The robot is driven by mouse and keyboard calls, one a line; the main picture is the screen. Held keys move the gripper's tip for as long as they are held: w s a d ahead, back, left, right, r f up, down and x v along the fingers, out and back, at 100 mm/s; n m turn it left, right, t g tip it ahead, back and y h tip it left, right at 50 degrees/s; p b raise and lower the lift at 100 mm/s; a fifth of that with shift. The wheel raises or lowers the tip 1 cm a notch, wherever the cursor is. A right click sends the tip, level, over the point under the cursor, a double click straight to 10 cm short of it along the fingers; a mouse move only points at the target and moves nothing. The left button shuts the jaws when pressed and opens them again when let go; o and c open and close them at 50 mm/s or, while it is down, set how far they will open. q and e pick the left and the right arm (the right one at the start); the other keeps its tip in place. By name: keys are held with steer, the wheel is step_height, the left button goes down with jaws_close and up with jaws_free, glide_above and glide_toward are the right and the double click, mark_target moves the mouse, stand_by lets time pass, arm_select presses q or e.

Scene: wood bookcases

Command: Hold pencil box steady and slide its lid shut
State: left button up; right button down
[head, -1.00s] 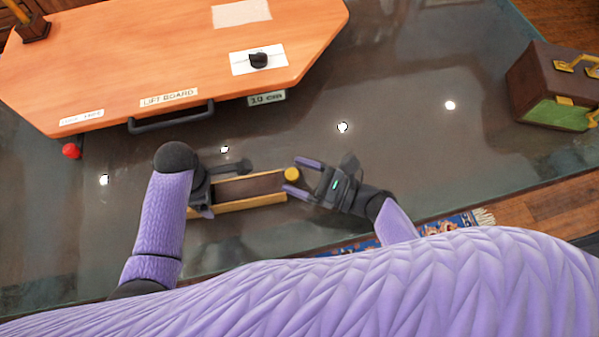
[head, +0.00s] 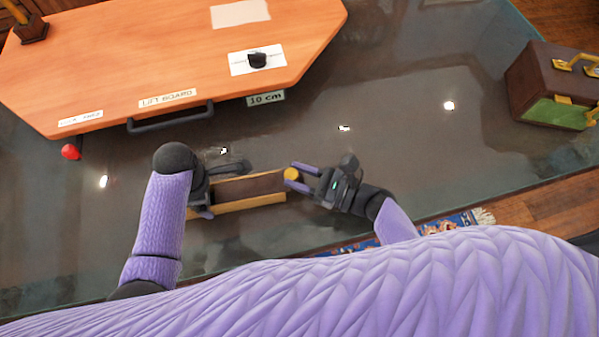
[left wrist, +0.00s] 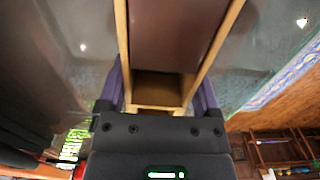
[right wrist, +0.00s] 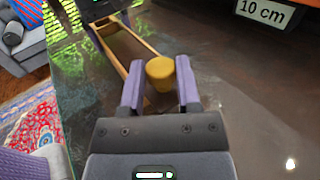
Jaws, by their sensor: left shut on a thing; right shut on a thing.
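The pencil box (head: 262,202) is a long, narrow wooden box on the grey glossy tabletop. Its brown lid (head: 255,184) lies between the side rails; the left wrist view shows the lid (left wrist: 175,35) with an open gap (left wrist: 157,86) at the end nearest my left gripper. My left gripper (left wrist: 160,97) is shut across the box's left end, a finger on each side wall. My right gripper (head: 297,178) is at the box's right end, shut on a yellow round knob (head: 291,174). The knob also shows between its fingers in the right wrist view (right wrist: 160,72).
An orange lift board (head: 120,60) with a dark handle (head: 170,117) and a "10 cm" label (head: 266,98) lies behind the box. A red knob (head: 70,152) is at left. A brown and green case (head: 548,85) stands at far right. The tabletop right of the box is clear.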

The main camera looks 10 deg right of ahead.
mark_target(279, 187)
steer(key=shift+a, duration=0.1)
stand_by(0.7)
steer(key=shift+a, duration=2.25)
arm_select(q)
steer(key=shift+d, duration=0.1)
arm_select(e)
steer(key=shift+c, duration=1.4)
jaws_free()
steer(key=shift+d, duration=0.15)
steer(key=v, duration=1.2)
